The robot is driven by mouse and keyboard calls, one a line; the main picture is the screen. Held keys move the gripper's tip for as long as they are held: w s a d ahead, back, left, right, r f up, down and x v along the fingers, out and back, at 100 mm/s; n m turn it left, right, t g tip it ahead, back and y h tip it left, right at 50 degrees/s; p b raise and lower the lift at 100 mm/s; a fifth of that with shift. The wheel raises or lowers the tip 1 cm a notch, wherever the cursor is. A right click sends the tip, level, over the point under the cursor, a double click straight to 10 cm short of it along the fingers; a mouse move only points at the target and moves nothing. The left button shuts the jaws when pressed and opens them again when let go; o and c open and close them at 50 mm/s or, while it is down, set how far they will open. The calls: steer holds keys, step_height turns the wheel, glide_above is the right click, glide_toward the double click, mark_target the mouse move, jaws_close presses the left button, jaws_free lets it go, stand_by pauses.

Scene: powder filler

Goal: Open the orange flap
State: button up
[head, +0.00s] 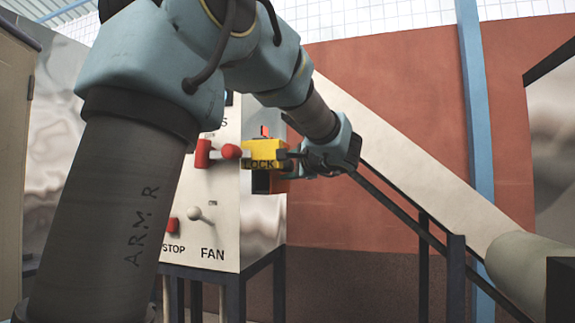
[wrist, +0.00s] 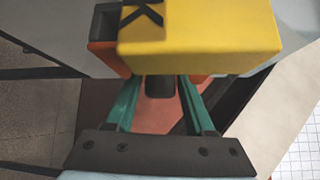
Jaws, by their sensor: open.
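A yellow block marked LOCK (head: 264,150) sits at the right edge of the control panel; it fills the top of the wrist view (wrist: 205,40). An orange part, likely the flap (wrist: 128,62), shows around and under the yellow block. In the head view a dark and orange piece (head: 277,182) hangs just below the block. My gripper (wrist: 160,82) is open, its two green fingers pointing at the orange part. A small dark piece (wrist: 159,88) lies between the fingers, with gaps on both sides. The fingertips meet the block's lower edge in the picture; contact cannot be told.
A sloping pale chute (head: 405,160) and dark railings stand to the right. My arm hides part of the panel.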

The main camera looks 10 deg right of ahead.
steer(key=shift+w, duration=0.1)
jaws_close()
stand_by(0.4)
stand_by(1.0)
